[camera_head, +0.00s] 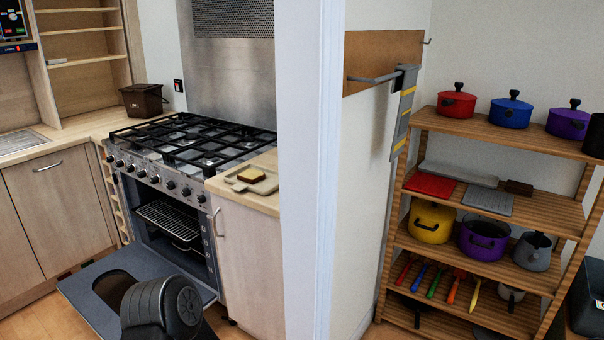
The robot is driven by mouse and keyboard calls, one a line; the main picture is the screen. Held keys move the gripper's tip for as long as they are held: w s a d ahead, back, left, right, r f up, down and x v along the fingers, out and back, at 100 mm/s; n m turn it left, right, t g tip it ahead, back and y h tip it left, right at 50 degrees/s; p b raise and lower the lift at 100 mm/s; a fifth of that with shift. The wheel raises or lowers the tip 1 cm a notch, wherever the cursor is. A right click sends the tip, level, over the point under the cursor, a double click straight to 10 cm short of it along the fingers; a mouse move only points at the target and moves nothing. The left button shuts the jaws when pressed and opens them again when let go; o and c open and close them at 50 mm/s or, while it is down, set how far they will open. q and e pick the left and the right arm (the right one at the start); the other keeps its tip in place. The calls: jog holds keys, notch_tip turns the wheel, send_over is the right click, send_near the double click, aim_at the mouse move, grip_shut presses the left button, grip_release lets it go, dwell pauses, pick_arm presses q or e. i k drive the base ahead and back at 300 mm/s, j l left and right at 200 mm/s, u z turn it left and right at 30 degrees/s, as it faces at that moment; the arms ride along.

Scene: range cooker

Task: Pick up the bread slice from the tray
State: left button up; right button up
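A small brown bread slice (251,174) lies on a light tray (237,185) on the wooden worktop right of the cooker. The black part low in the picture (165,306) looks like a piece of my own arm, in front of the open oven door. No fingertips of either gripper show.
The range cooker (190,140) has its oven door (85,290) open and lowered, with a wire rack (170,218) inside. A white wall edge (305,180) stands just right of the worktop. A wooden shelf (500,127) with several pots stands at the right.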

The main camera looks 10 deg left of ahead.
aim_at(250, 176)
jog(key=i+j+z, duration=0.15)
jog(key=j+z, duration=0.15)
jog(key=j, duration=0.2)
jog(key=i+j+z, duration=0.1)
jog(key=j+z, duration=0.2)
jog(key=j, duration=0.25)
jog(key=j+z, duration=0.25)
jog(key=j, duration=0.9)
jog(key=i+j, duration=0.1)
jog(key=j, duration=0.45)
jog(key=i+z, duration=0.05)
